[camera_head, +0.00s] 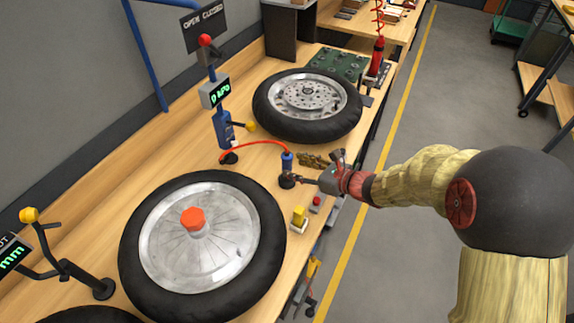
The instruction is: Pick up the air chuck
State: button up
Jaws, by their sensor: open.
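The air chuck (287,162) looks to be the small blue upright piece at the end of a red hose (253,143). It stands on a dark round base (286,181) near the right edge of the wooden bench. My gripper (301,173) is open, just right of the chuck and base, with its fingers pointing left. It looks very close, but I cannot tell whether it touches. The hose runs left to a blue post (223,128) with a green pressure display (214,92).
A spoked wheel with an orange hub cap (192,222) lies at the front left. A wheel with a brake disc (307,98) lies behind the chuck. Yellow (299,216) and red (316,203) buttons sit near the bench edge. The floor right of the bench is open.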

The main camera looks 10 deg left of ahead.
aim_at(291, 166)
jog(key=x, duration=0.2)
jog(key=b+x, duration=0.1)
jog(key=x, duration=0.1)
jog(key=shift+s+a, duration=0.2)
jog(key=shift+a, duration=0.05)
jog(key=shift+c, duration=0.8)
grip_shut()
